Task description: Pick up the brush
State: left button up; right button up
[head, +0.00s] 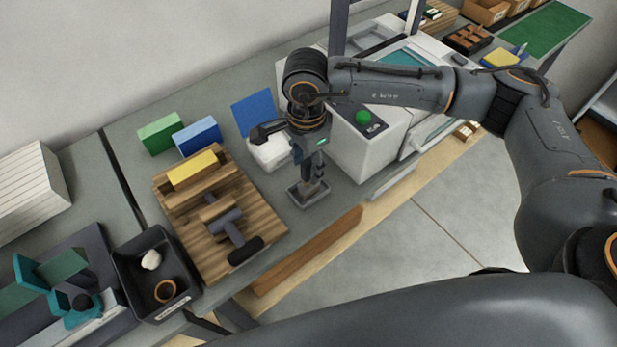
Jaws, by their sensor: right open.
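My right gripper (313,178) points down at the front edge of the bench, over a small grey metal tray (297,198). Its jaws are open, and the fingertips are small and dark here. I cannot tell whether they touch the tray or anything in it. I cannot pick out the brush with certainty. A wooden rack (186,232) left of the gripper holds a yellow block (192,170), a wooden piece and a dark-handled tool with a black roller (246,250). My left gripper is out of view.
A black bin (125,272) with a white lump and a brown ring stands left of the rack. Green (160,133) and blue (198,137) boxes stand behind it. A white machine (370,150) with a green button is close right of the gripper.

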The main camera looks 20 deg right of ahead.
aim_at(309, 176)
jog(key=f+p, duration=0.1)
jog(key=f, duration=0.2)
jog(key=shift+d+f+p, duration=0.2)
jog(key=shift+f+p, duration=0.1)
jog(key=shift+p, duration=0.05)
jog(key=shift+f, duration=0.45)
grip_shut()
